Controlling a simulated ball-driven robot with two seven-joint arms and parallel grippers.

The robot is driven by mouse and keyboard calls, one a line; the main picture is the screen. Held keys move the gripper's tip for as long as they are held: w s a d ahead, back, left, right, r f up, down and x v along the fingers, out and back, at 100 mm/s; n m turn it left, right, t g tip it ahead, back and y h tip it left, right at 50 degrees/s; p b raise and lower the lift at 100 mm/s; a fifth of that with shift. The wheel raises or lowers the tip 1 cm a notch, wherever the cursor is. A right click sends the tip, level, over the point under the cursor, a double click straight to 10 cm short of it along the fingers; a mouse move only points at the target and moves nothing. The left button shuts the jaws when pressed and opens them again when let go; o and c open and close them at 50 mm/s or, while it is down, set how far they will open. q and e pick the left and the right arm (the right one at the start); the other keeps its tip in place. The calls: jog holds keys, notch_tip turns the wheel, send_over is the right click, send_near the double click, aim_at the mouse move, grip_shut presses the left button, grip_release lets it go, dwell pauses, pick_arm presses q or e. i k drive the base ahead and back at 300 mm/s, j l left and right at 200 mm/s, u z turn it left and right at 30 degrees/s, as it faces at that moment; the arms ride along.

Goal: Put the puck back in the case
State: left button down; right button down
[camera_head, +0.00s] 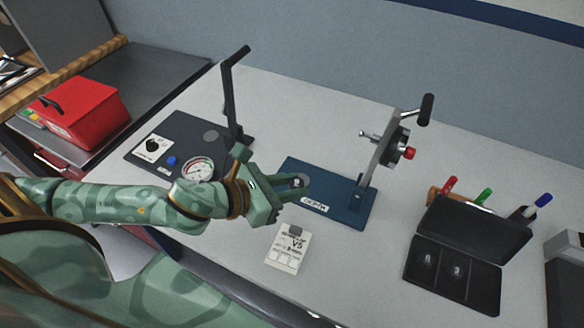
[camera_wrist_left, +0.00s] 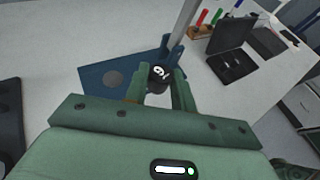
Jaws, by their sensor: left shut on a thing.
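My left gripper (camera_head: 298,187) is shut on the puck (camera_head: 299,180), over the blue base plate labelled DEPTH (camera_head: 340,205). In the left wrist view the puck (camera_wrist_left: 160,74) is a small dark cylinder with a white mark on top, between the fingertips (camera_wrist_left: 159,90). I cannot tell whether it touches the plate. The black case (camera_head: 432,287) stands open at the right, its lid raised at the back. Two small shiny round pieces sit in it. The case also shows in the left wrist view (camera_wrist_left: 243,69). My right gripper is not in view.
A metal post with a lever (camera_head: 385,150) rises from the plate's right side. A dark gauge stand (camera_head: 185,135) is at the left. A white card (camera_head: 288,249) lies in front. Pens in a holder (camera_head: 470,198) stand behind the case. Bare table lies between plate and case.

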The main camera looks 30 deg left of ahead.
aim_at(479, 286)
jog(key=k+l+z, duration=0.1)
jog(key=l, duration=0.5)
jog(key=k+l, duration=0.15)
jog(key=l, duration=0.4)
jog(key=k+l+z, duration=0.15)
jog(key=l, duration=0.45)
jog(key=l+z, duration=0.1)
jog(key=l, duration=0.5)
